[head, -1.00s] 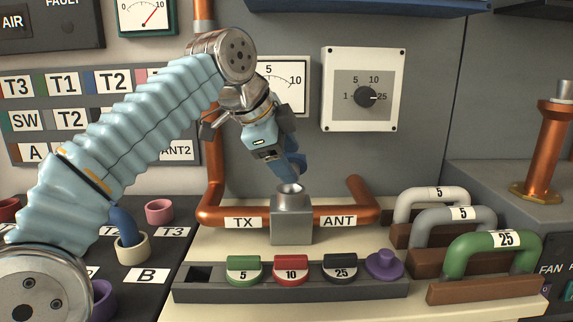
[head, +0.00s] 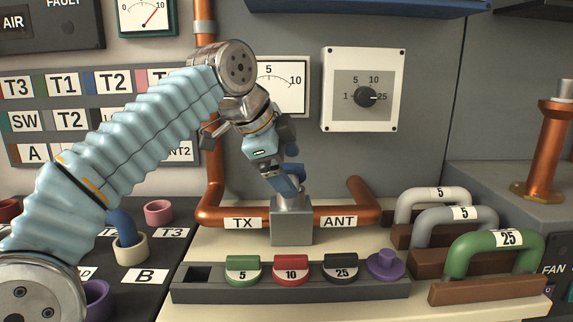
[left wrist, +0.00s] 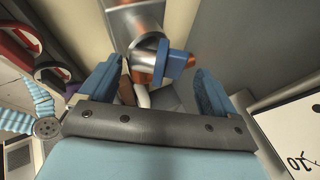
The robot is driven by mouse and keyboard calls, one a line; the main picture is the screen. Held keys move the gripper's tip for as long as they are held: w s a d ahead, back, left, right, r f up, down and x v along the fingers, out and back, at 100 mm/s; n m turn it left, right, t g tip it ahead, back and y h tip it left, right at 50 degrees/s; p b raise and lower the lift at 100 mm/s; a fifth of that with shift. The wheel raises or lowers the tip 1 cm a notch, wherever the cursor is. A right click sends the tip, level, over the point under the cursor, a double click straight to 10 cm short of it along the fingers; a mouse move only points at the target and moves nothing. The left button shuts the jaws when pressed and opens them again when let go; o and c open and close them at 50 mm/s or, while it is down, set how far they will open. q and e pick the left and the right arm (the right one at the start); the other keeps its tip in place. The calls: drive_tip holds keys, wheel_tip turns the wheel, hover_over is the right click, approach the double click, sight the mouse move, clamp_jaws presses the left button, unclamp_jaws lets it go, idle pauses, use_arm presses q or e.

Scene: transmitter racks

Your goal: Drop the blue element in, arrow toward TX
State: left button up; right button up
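The blue element (left wrist: 172,62) shows in the left wrist view between my left gripper's blue fingers, close to the right-hand one, with a gap on the other side. My left gripper (head: 287,180) is at the top of the grey socket block (head: 291,222) in the head view. Its fingers look spread in the left wrist view (left wrist: 160,80). The TX label (head: 242,223) is left of the block and the ANT label (head: 338,222) right. My right gripper is not in view.
A dark tray (head: 290,289) in front holds green, red and black elements and a purple piece; its left slot is empty. Copper pipes (head: 213,185) run to both sides of the block. Several handled blocks (head: 490,258) stand at right. A panel with meters stands behind.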

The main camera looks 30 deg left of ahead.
use_arm(q)
drive_tip(key=shift+r, duration=0.25)
drive_tip(key=p+v, duration=0.2)
drive_tip(key=v, duration=1)
drive_tip(key=shift+r, duration=0.35)
